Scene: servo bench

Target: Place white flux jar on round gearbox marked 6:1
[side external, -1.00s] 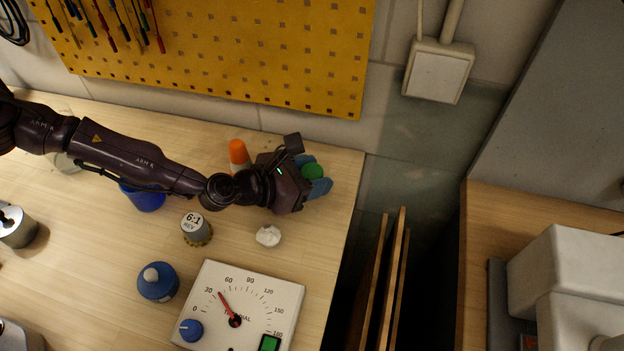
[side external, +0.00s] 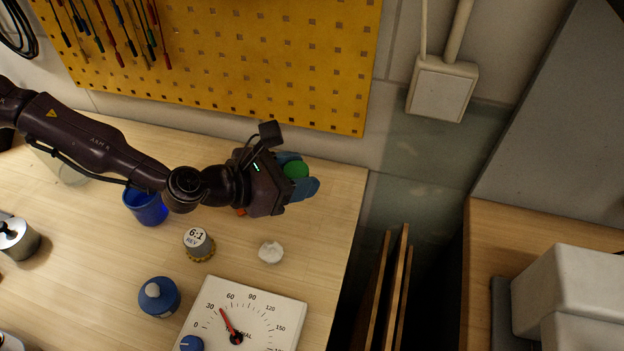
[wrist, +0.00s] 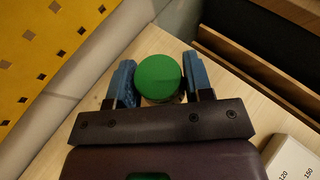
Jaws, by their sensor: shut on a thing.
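My gripper (side external: 298,178) is shut on a round jar with a green lid (side external: 295,170), near the right back edge of the bench. In the wrist view the green lid (wrist: 159,76) sits between the two blue fingers; the jar's body is almost hidden, with only a pale strip showing under the lid. The round gearbox marked 6:1 (side external: 198,244) stands upright on the bench, left of and nearer than my gripper. It has a grey body, a white top label and a brassy toothed base. Its top is bare, and it is apart from my gripper.
A small white lump (side external: 271,252) lies right of the gearbox. A blue cup (side external: 147,207) stands left. A yellow pegboard (side external: 230,60) hangs behind. The bench ends right of my gripper.

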